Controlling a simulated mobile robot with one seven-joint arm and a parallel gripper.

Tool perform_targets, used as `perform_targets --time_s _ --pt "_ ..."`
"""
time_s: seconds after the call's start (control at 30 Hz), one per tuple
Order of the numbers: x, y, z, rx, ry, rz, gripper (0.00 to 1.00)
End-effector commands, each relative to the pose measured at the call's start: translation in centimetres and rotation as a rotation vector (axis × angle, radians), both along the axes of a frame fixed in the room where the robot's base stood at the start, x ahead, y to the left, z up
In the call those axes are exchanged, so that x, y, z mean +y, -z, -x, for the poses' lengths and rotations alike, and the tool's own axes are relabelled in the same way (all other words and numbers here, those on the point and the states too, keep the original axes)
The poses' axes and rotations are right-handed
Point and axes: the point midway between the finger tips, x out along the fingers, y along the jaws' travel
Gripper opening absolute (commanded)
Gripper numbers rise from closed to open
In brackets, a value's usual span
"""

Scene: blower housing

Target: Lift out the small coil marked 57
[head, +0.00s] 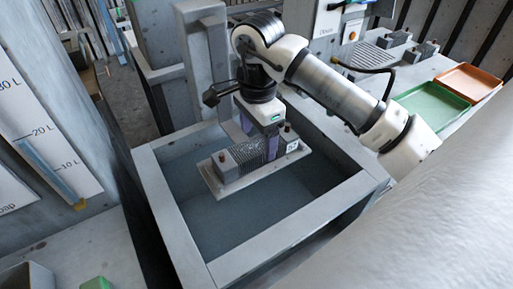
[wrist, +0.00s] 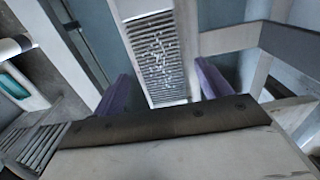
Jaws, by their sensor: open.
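The small coil (head: 238,158) is a grey ribbed block with copper-brown stubs at its ends. It sits on a pale plate (head: 222,186) inside the open grey housing. A white tag with small dark marks is at its right end; I cannot read the number surely. My gripper (head: 259,143) points down over the coil's middle, its purple fingers one on each side. In the wrist view my gripper (wrist: 160,88) is open, and the ribbed coil (wrist: 155,55) with pale specks lies between the fingers, with gaps visible. The fingertips' contact with the coil cannot be told.
The housing's thick rim (head: 168,222) surrounds the coil, with dark blue-grey depth below. A green tray (head: 432,106) and an orange tray (head: 470,83) lie on the bench at the right, near finned grey blocks (head: 395,40). A wall with a litre scale (head: 45,130) stands at the left.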

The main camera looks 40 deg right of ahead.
Motion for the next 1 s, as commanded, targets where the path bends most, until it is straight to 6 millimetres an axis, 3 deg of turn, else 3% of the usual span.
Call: perform_targets --time_s 0.23,0.53,1.0 --pt "0.2 3.3 -0.1 0.001 -0.001 -0.002 0.76" --pt "0.2 4.1 -0.1 0.001 0.000 0.000 0.76" --pt "0.2 4.0 -0.1 0.000 -0.001 0.000 0.16"
